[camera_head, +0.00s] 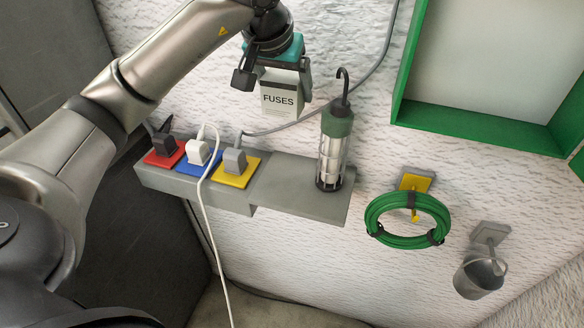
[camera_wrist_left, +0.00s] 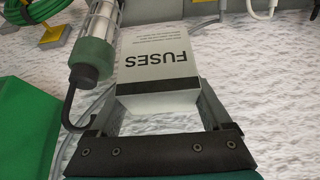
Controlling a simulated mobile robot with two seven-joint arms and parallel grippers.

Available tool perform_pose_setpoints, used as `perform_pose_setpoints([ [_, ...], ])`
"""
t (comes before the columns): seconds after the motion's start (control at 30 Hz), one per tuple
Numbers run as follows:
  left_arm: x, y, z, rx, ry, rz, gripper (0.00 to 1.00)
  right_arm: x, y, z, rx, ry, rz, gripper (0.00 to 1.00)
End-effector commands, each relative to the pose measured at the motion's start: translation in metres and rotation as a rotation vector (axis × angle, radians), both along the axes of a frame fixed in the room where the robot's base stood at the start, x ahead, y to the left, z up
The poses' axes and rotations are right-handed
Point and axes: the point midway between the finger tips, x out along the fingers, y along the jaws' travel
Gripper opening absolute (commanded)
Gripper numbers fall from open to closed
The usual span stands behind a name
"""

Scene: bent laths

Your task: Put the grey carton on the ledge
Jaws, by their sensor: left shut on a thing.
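The grey carton (camera_head: 281,95), printed FUSES, is held in my left gripper (camera_head: 275,82) near the wall, above the ledge and apart from it. In the left wrist view the carton (camera_wrist_left: 157,68) sits between the two fingers of the gripper (camera_wrist_left: 160,105), which is shut on it. The grey ledge (camera_head: 271,185) runs along the wall below. Its right part bears an upright work lamp (camera_head: 334,150); a bare stretch lies between the lamp and the yellow plate. My right gripper does not show in either view.
Plugs stand on red (camera_head: 164,156), blue (camera_head: 188,165) and yellow (camera_head: 236,171) plates at the ledge's left. A white cable (camera_head: 208,185) hangs in front. Right are a green hose coil (camera_head: 407,240), a small bucket (camera_head: 478,277) and a green frame (camera_head: 480,135).

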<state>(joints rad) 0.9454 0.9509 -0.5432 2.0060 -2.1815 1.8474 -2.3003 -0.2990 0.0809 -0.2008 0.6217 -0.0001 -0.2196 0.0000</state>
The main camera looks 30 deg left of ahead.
Motion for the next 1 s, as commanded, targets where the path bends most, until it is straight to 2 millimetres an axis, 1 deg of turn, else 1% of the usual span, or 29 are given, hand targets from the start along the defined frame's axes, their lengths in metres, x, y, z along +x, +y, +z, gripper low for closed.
perform_pose_setpoints([
  [0.03, -0.001, 0.000, -0.013, 0.001, 0.006, 0.000, 0.24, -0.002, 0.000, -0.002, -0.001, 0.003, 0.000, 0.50],
  [0.1, -0.001, 0.000, -0.028, 0.000, 0.006, 0.001, 0.24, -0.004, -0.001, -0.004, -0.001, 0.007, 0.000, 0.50],
  [0.5, -0.001, 0.000, -0.110, -0.001, 0.005, 0.001, 0.24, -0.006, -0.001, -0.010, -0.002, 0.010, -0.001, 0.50],
  [0.6, -0.001, -0.001, -0.127, -0.001, 0.004, 0.001, 0.24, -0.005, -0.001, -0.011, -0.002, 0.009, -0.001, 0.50],
  [0.7, -0.001, 0.000, -0.139, -0.001, 0.002, 0.002, 0.24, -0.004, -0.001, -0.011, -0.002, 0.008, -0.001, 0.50],
  [0.87, 0.000, 0.000, -0.147, 0.000, 0.000, 0.001, 0.24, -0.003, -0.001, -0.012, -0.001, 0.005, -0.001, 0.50],
  [0.97, -0.001, 0.000, -0.157, -0.001, 0.003, 0.001, 0.24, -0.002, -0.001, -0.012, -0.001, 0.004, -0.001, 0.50],
  [1.0, -0.001, -0.001, -0.163, -0.002, 0.003, 0.002, 0.24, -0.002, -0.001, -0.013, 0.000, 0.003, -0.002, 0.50],
])
